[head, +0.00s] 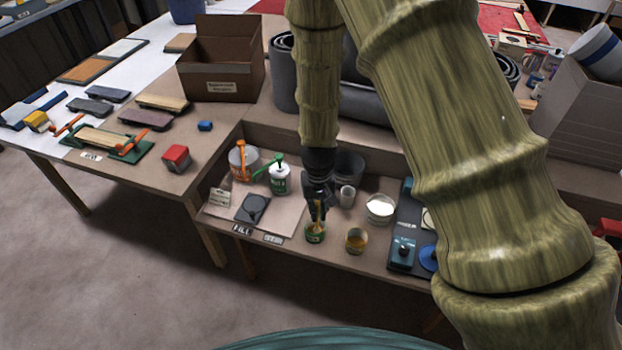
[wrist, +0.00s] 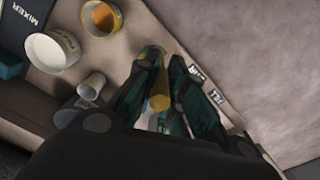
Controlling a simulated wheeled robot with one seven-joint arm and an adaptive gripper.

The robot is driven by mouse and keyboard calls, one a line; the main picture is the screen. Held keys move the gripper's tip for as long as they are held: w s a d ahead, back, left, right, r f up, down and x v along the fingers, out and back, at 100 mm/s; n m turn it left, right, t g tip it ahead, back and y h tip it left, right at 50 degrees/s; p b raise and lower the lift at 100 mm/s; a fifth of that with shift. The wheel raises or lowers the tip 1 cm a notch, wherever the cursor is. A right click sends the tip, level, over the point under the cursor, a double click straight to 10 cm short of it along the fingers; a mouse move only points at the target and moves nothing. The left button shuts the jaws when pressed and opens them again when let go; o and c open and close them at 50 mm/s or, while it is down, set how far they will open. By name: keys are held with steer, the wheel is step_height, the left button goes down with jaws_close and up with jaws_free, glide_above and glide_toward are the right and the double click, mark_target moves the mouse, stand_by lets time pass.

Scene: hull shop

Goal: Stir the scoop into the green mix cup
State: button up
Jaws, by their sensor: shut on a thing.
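The green mix cup (head: 315,237) stands near the front edge of the low bench in the head view. My gripper (head: 318,207) points down just above it. The gripper is shut on a yellow stick-like tool, the scoop (head: 318,222), whose lower end reaches down to the cup's mouth. In the wrist view the yellow scoop (wrist: 158,92) lies between the dark fingers of my gripper (wrist: 168,85). The fingers hide most of the cup there. I cannot tell how deep the scoop's tip sits in it.
An amber-filled cup (head: 356,240) stands close right of the green cup. A white tub (head: 380,208), a small pale cup (head: 347,196) and a blue mixer (head: 403,250) are near. Left are a green pump bottle (head: 280,180), an orange-pump can (head: 242,160) and a dark scale (head: 253,209).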

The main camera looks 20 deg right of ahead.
steer(key=w+d+m, duration=0.1)
steer(key=w+m, duration=0.3)
steer(key=w, duration=0.2)
step_height(320, 180, down, 11)
steer(key=b, duration=0.6)
steer(key=shift+r+b, duration=0.15)
steer(key=shift+b, duration=0.2)
stand_by(0.6)
steer(key=shift+s, duration=0.1)
steer(key=shift+d, duration=0.1)
